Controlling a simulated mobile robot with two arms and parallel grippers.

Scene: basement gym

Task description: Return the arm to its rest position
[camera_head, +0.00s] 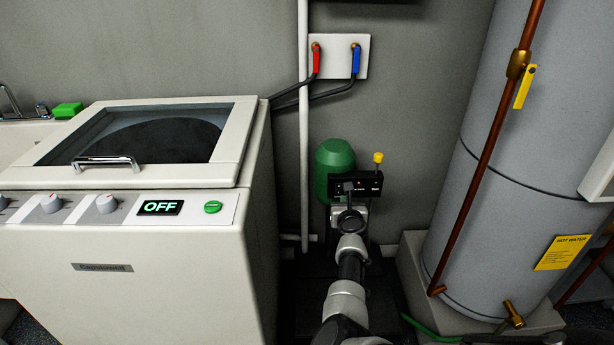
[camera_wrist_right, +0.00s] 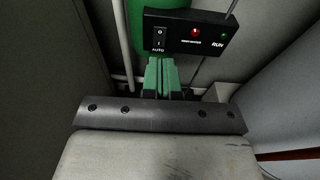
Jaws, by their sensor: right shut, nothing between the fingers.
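My right arm reaches up from the bottom middle of the head view. Its gripper (camera_head: 348,188) is in front of a black control box (camera_head: 366,182) mounted by a green rounded tank (camera_head: 334,158). In the right wrist view the green fingers of the gripper (camera_wrist_right: 162,68) are shut with nothing between them. Their tips sit just below a rocker switch (camera_wrist_right: 158,39) marked AUTO on the box (camera_wrist_right: 188,30). I cannot tell whether they touch the box. A red light (camera_wrist_right: 195,32) shows on the box, with RUN to its right. My left gripper is not in view.
A white washer (camera_head: 130,268) with an OFF display stands at the left of the arm. A grey hot water tank (camera_head: 455,205) with a copper pipe (camera_head: 487,150) stands at the right. A yellow-topped rod (camera_head: 378,158) and a white pipe (camera_head: 303,130) rise near the gripper.

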